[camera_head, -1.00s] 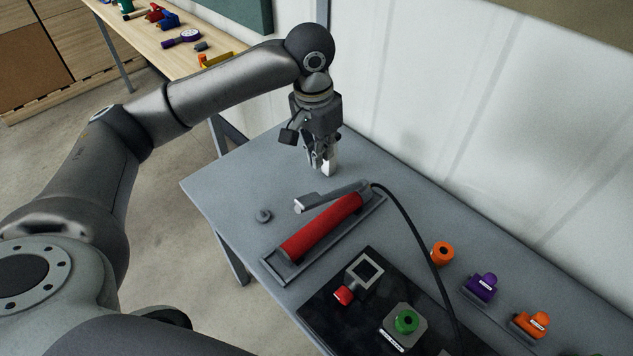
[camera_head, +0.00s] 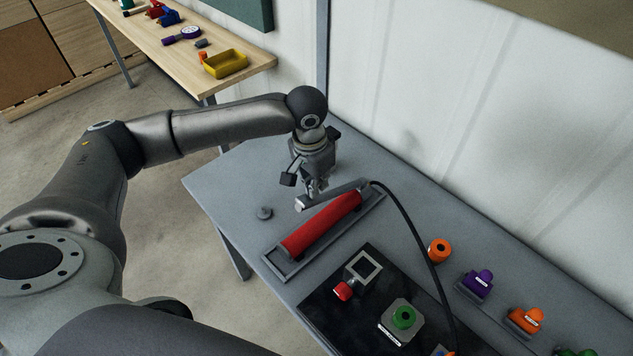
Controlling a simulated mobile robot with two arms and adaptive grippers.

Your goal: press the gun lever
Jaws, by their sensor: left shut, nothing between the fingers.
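The grease gun has a red barrel (camera_head: 321,224) lying in a grey tray (camera_head: 284,270) on the grey table. Its grey lever (camera_head: 333,194) extends to the left above the barrel, raised at its free end. My left gripper (camera_head: 316,190) is shut and empty, pointing down at the lever on its far side. The fingertips are partly hidden behind the lever, and I cannot tell whether they touch it. My right gripper is not in view.
A black hose (camera_head: 418,240) curves from the gun towards the front. A black board (camera_head: 330,308) holds a green knob (camera_head: 403,317) and a red knob (camera_head: 342,291). Orange and purple parts (camera_head: 478,284) stand at right. A wall (camera_head: 440,120) rises behind the table (camera_head: 225,185).

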